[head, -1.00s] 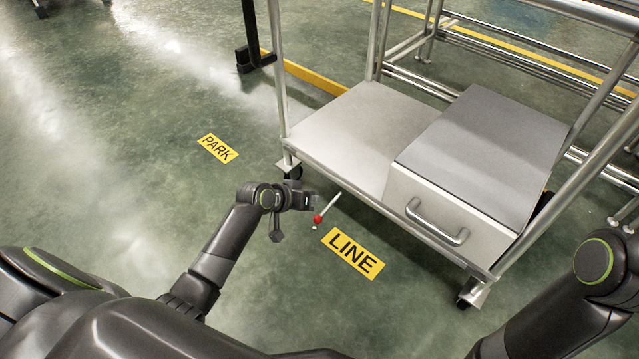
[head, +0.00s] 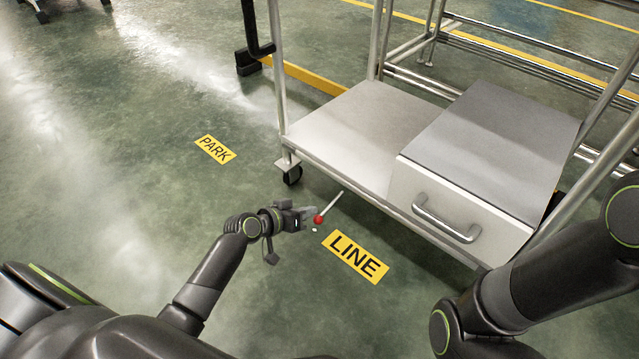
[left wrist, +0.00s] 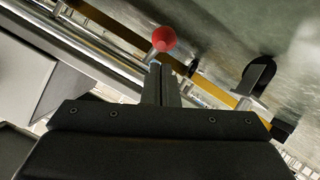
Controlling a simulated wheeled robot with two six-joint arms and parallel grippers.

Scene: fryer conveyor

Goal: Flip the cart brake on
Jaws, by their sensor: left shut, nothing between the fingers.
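The brake lever is a thin pale rod (head: 331,204) with a red ball knob (head: 318,219) at its lower, near end. It sticks out from under the near edge of the steel cart (head: 360,113), above the floor. My left gripper (head: 310,214) is shut and empty, just left of the red knob in the head view. In the left wrist view the red knob (left wrist: 164,38) shows just beyond the closed fingertips (left wrist: 160,70). I cannot tell whether they touch. My right arm shows at the right of the head view, but its gripper is out of view.
A yellow LINE label (head: 355,257) lies on the floor right of the knob, and a PARK label (head: 214,149) lies further left. The cart carries a steel box with a handle (head: 446,218). A caster (head: 292,174) stands under its left corner. Floor to the left is clear.

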